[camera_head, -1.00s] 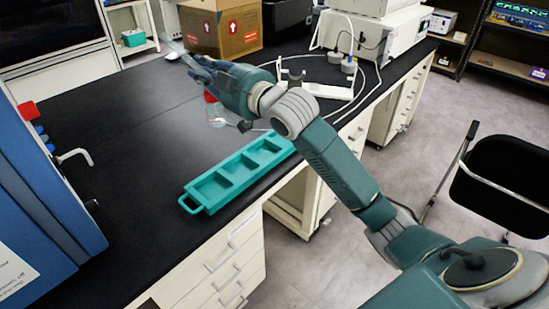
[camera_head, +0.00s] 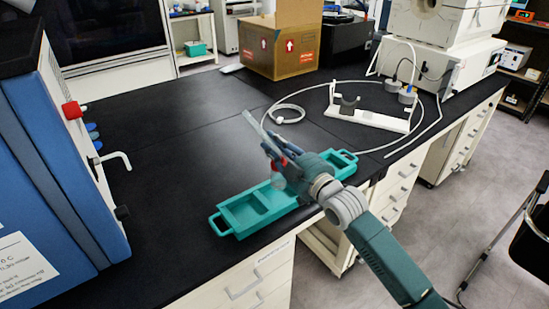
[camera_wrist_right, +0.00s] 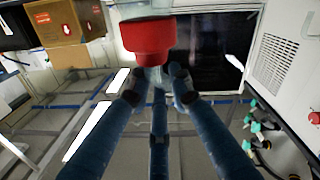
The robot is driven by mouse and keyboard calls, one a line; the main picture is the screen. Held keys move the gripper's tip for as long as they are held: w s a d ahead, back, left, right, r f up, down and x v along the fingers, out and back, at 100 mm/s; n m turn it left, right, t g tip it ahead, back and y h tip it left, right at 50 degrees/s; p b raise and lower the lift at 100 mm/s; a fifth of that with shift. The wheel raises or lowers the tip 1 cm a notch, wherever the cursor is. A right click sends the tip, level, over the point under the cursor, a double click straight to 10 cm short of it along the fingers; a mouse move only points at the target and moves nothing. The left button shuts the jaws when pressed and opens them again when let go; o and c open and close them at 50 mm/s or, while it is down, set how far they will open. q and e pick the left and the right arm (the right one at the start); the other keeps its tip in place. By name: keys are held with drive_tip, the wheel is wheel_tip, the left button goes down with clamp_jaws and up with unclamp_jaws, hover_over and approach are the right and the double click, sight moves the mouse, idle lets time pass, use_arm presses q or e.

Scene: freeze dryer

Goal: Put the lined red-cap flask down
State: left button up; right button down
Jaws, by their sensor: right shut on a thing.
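The red-cap flask (camera_head: 280,164) is at my right gripper (camera_head: 270,147). Its red cap shows beside the blue fingers, and its clear body is faint and partly hidden by the hand. In the right wrist view the red cap (camera_wrist_right: 148,40) is large at the top, just beyond the tips of my right gripper (camera_wrist_right: 158,78), which is shut on the flask. In the head view the flask overlaps the teal tray (camera_head: 222,222); I cannot tell its height above it. A thin clear rod-like piece (camera_head: 254,123) sticks out up-left past the fingers. My left gripper is out of view.
The blue machine (camera_head: 60,150) with a white handle stands at the left. A white cradle stand (camera_head: 368,118) and a looped white hose lie behind right. A cardboard box (camera_head: 280,48) stands at the back. The black bench (camera_head: 160,130) is clear between machine and tray.

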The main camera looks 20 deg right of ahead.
sight(279, 176)
wheel_tip(279, 176, down, 4)
drive_tip(key=shift+r, duration=0.15)
drive_tip(key=shift+f, duration=0.6)
drive_tip(key=c, duration=1.6)
unclamp_jaws()
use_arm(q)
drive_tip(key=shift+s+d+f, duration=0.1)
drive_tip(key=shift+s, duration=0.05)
use_arm(e)
drive_tip(key=shift+o, duration=0.2)
drive_tip(key=shift+r, duration=0.1)
